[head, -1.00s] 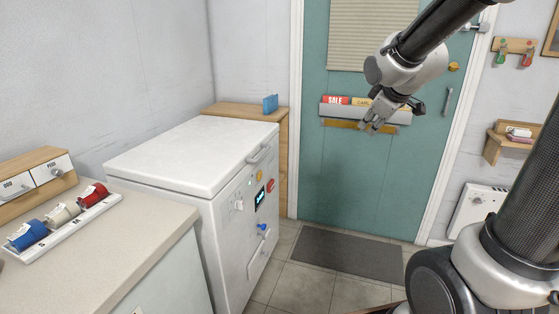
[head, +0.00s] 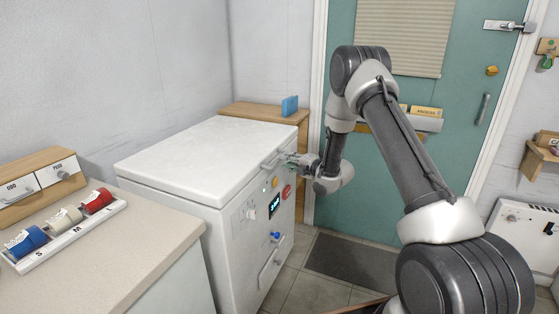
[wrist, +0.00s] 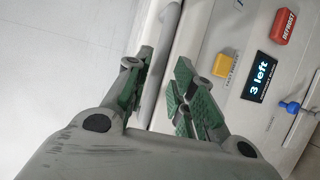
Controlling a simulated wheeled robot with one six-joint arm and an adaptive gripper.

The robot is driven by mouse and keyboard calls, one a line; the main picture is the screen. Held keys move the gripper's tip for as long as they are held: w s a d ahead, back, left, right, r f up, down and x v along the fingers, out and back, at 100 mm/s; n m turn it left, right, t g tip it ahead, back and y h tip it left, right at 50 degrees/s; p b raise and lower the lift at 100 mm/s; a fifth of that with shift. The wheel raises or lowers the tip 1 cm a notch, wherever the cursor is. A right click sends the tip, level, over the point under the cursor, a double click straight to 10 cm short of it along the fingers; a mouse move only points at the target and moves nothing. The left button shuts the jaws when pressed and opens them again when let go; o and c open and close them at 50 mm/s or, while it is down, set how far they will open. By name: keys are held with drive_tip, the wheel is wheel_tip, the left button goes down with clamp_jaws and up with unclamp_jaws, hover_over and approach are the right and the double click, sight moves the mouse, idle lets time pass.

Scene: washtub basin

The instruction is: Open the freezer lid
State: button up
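The white chest freezer's lid (head: 205,152) is shut flat on the freezer body (head: 240,225) in the head view. A grey bar handle (head: 271,161) sits on the lid's front edge, towards the right end. My gripper (head: 286,158) is at the handle, in front of the freezer. In the wrist view my gripper (wrist: 164,66) has its green-padded fingers apart, with the handle bar (wrist: 167,45) running between them. The fingers do not look closed on the bar. Whether either finger touches it is hard to tell.
The freezer front has a red button (wrist: 287,25), a yellow button (wrist: 222,65), a display (wrist: 260,78) reading "3 left" and a blue tap (head: 275,236). A counter (head: 130,250) with spools stands at left. A wooden shelf (head: 250,109) stands behind the freezer.

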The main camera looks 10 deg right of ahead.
drive_tip(key=x, duration=0.5)
drive_tip(key=shift+w+a+f, duration=0.1)
drive_tip(key=shift+w+a, duration=0.05)
drive_tip(key=shift+w, duration=0.2)
clamp_jaws()
